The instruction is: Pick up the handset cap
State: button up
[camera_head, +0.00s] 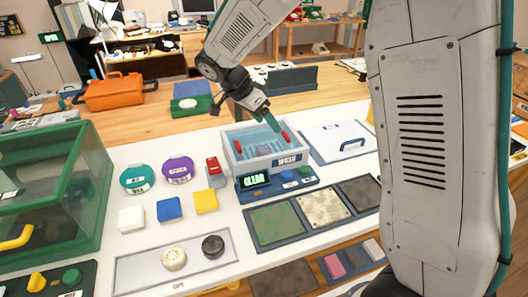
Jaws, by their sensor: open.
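Two round caps lie on the white tray (130,272) at the front, whose label seems to read CAPS. One is a cream-white cap (174,258) with small dark holes. The other is a black cap (212,246) to its right. I cannot tell which is the handset cap.
The grey bath (235,160) holds bluish liquid and red-handled parts. Coloured blocks, jars and a red-topped item stand left of it. A green-framed glass case (95,170) is at far left. Flat textured pads (275,224) lie right of the tray. My arm hides the right side.

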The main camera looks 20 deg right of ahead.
aim_at(263, 149)
jog(key=w+a+f+m, duration=0.1)
jog(key=w+f, duration=0.1)
jog(key=w+a+f+m+h, duration=0.1)
jog(key=w+f, duration=0.1)
jog(key=f, duration=0.1)
jog(key=w+a+f+m, duration=0.1)
jog(key=w+f, duration=0.1)
jog(key=f, duration=0.1)
jog(key=shift+a+f, duration=0.1)
jog(key=shift+a, duration=0.05)
jog(key=x, duration=0.7)
jog(key=shift+f, duration=0.15)
jog(key=c, duration=1)
jog(key=shift+c, duration=0.2)
